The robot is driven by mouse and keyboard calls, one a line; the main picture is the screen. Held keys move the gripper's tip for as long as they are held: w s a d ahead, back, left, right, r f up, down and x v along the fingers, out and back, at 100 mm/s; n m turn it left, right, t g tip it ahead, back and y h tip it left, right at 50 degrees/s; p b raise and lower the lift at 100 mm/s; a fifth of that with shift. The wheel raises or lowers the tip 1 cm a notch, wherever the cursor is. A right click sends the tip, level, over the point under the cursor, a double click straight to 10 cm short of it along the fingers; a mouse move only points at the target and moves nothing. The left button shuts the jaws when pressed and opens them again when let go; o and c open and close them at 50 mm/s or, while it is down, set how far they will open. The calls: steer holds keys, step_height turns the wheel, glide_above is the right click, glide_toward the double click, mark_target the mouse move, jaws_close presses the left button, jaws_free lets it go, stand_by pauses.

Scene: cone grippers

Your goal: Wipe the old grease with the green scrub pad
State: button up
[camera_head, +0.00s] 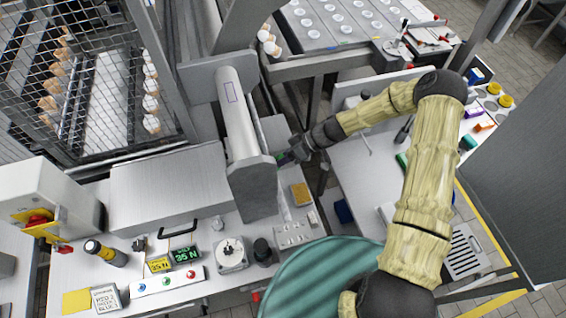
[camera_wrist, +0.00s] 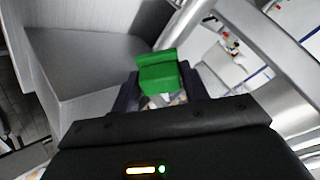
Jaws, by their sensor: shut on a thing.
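My gripper (camera_head: 290,155) reaches from the right to the side of the grey press column, just behind its upright block. In the wrist view my gripper (camera_wrist: 162,98) is shut on the green scrub pad (camera_wrist: 158,74), which sits between the two dark fingers. In the head view only a small bit of green, the pad (camera_head: 279,156), shows at the fingertips. A grey metal surface lies left of the pad in the wrist view. I cannot tell whether the pad touches anything besides the fingers. I cannot make out the old grease in either view.
The grey block (camera_head: 252,190) and the cylinder (camera_head: 238,115) stand close left of my gripper. A yellow-brown pad (camera_head: 300,194) lies on the bench below. A wire mesh guard (camera_head: 75,80) is at upper left. A side table (camera_head: 375,170) with small coloured items is at right.

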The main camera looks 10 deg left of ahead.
mark_target(268, 151)
steer(key=shift+w+a+f+b, duration=0.15)
steer(key=shift+w+a+b, duration=0.2)
steer(key=shift+w, duration=0.3)
steer(key=shift+w+a+r, duration=0.1)
steer(key=shift+w+r, duration=0.1)
steer(key=shift+w, duration=0.1)
steer(key=shift+w+f+b, duration=0.1)
steer(key=shift+b, duration=0.2)
steer(key=shift+w+a+f+b, duration=0.1)
steer(key=shift+w+a+b, duration=0.25)
steer(key=shift+w+b, duration=0.3)
steer(key=shift+w+a+f+b, duration=0.1)
steer(key=shift+w+a+b, duration=0.25)
steer(key=shift+w+b, duration=0.25)
steer(key=shift+r, duration=0.2)
steer(key=shift+w+a, duration=0.1)
steer(key=shift+w, duration=0.05)
